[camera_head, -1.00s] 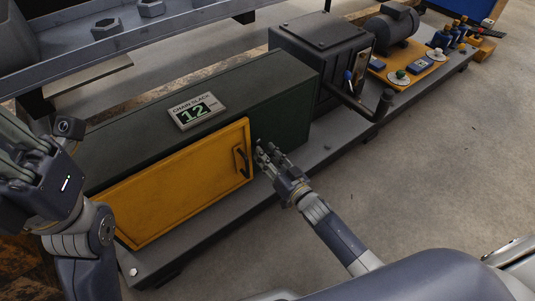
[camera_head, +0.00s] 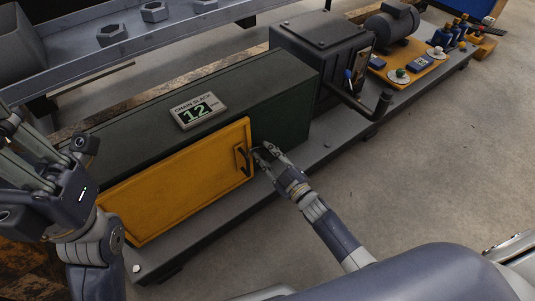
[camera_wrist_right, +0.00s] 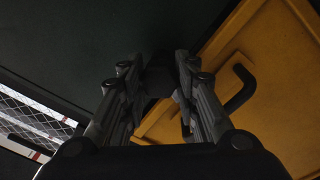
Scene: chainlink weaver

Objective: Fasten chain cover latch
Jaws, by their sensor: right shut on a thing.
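The chain cover is a long dark green housing (camera_head: 285,105) with a yellow door (camera_head: 180,187) on its front, lying against the housing. A black handle (camera_head: 243,161) is near the door's right edge; it also shows in the right wrist view (camera_wrist_right: 241,89), to the right of my fingers. My right gripper (camera_head: 264,154) is at that edge, just right of the handle. In the right wrist view its fingers are shut on a small dark part, seemingly the latch (camera_wrist_right: 158,82), which blends into the dark housing. My left gripper (camera_head: 22,148) is left of the housing, away from the door; its jaw gap is unclear.
A display (camera_head: 198,110) reading 12 sits on the housing top. A dark box with a crank (camera_head: 345,100) stands to the right. Beyond it are a motor (camera_head: 392,25) and a yellow board (camera_head: 408,72) with small parts. The floor at the right is clear.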

